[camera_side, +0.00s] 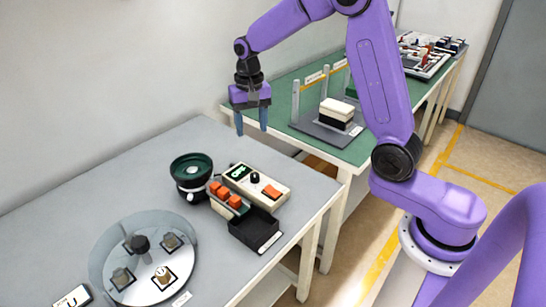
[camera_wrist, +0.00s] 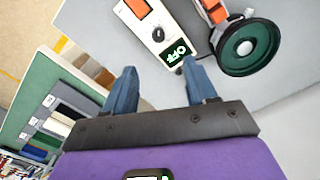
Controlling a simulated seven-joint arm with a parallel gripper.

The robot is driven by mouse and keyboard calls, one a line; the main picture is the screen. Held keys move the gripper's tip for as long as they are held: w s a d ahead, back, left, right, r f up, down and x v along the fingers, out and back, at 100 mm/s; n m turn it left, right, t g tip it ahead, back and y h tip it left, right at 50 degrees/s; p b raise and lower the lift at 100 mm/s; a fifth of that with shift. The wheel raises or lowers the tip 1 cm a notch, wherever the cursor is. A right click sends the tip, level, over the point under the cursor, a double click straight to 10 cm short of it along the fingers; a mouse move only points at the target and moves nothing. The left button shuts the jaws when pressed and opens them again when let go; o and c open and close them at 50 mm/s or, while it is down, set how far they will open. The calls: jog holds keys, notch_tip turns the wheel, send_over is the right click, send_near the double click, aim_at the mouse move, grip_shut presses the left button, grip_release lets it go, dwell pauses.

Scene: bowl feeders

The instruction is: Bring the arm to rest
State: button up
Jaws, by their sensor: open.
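My gripper (camera_side: 252,122) hangs in the air over the back edge of the grey table (camera_side: 150,150), its blue fingers apart and nothing between them. In the wrist view my gripper (camera_wrist: 165,85) is open and empty too. My arm reaches over from the right, with its elbow raised. A cream control box (camera_side: 272,182) sits on the grey table below and to the right of the gripper. Its display (camera_wrist: 175,52) reads OFF in the wrist view. The bowl feeder (camera_side: 190,170), dark green inside, stands to its left.
Orange blocks (camera_side: 226,194) sit in a row beside a black bin (camera_side: 255,228). A round clear-covered dial plate (camera_side: 143,258) lies at the front left. A green table (camera_side: 285,95) behind carries a fixture with posts and a white-topped block (camera_side: 337,110). The space around my gripper is clear.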

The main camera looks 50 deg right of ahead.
jog(key=s+a+r+n, duration=0.1)
jog(key=s+a+n, duration=0.25)
jog(key=s, duration=0.35)
jog(key=s+a+r+n, duration=0.2)
jog(key=s+a+n, duration=0.1)
jog(key=s+n, duration=0.25)
jog(key=s+d+f+n, duration=0.1)
jog(key=s+d+n, duration=0.2)
jog(key=s+n, duration=0.6)
jog(key=s, duration=1.1)
jog(key=shift+s+d, duration=0.15)
jog(key=shift+s, duration=0.25)
